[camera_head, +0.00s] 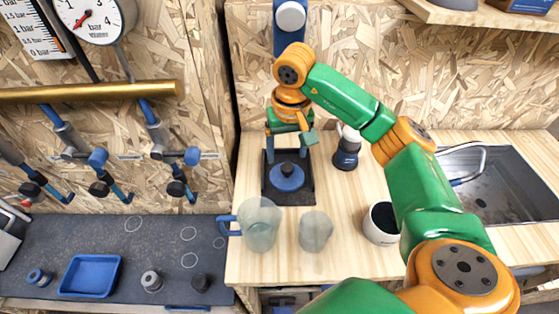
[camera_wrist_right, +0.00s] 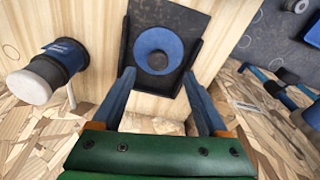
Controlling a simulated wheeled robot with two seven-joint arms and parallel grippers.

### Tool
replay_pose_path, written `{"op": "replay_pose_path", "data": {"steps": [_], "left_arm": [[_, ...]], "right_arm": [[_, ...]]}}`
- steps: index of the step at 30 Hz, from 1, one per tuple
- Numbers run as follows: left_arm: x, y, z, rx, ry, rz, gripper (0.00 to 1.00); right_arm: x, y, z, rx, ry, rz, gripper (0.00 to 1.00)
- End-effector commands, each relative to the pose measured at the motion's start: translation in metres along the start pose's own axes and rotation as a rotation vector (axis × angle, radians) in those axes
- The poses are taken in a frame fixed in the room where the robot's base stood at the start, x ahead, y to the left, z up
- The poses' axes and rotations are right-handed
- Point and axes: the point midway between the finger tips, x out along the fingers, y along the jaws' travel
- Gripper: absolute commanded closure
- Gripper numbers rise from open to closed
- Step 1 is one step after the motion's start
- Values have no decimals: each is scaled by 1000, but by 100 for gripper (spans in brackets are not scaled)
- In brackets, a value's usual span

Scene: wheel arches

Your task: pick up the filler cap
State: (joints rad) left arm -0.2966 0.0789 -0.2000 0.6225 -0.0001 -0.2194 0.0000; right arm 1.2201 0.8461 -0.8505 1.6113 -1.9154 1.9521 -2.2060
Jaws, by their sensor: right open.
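A round blue piece with a dark middle (camera_head: 287,178), which I take to be the filler cap, sits on a black mat (camera_head: 273,198) on the wooden counter. In the right wrist view the cap (camera_wrist_right: 143,42) shows as a blue disc around a dark centre, just beyond the fingertips. My right gripper (camera_head: 287,152) is above and behind it, pointing down at the mat. In the right wrist view its two blue fingers (camera_wrist_right: 158,76) are spread, with nothing between them. The cap looks apart from both fingers. My left gripper is not in view.
A clear jug with a blue handle (camera_head: 262,226) and a clear cup (camera_head: 315,231) stand in front of the mat. A blue-and-black canister (camera_head: 346,150) and a white-rimmed pot (camera_head: 381,224) are to the right. A sink (camera_head: 510,185) lies farther right. A blue tray (camera_head: 91,275) is lower left.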

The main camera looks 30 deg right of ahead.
Motion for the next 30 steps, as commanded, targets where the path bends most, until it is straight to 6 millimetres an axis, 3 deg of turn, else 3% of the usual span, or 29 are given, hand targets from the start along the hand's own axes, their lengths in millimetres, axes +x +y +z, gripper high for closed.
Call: {"op": "replay_pose_path", "data": {"steps": [5,9,15,17,24,30], "left_arm": [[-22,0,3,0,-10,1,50],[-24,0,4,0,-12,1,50],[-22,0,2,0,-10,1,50],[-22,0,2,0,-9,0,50],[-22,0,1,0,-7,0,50],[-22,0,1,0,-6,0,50]], "right_arm": [[28,1,-7,1,-8,2,23],[52,1,-7,1,-3,0,23],[55,1,-8,1,0,0,23],[55,1,-8,1,0,-1,34],[55,1,-8,1,0,-1,99],[55,1,-8,1,0,-1,100]]}}
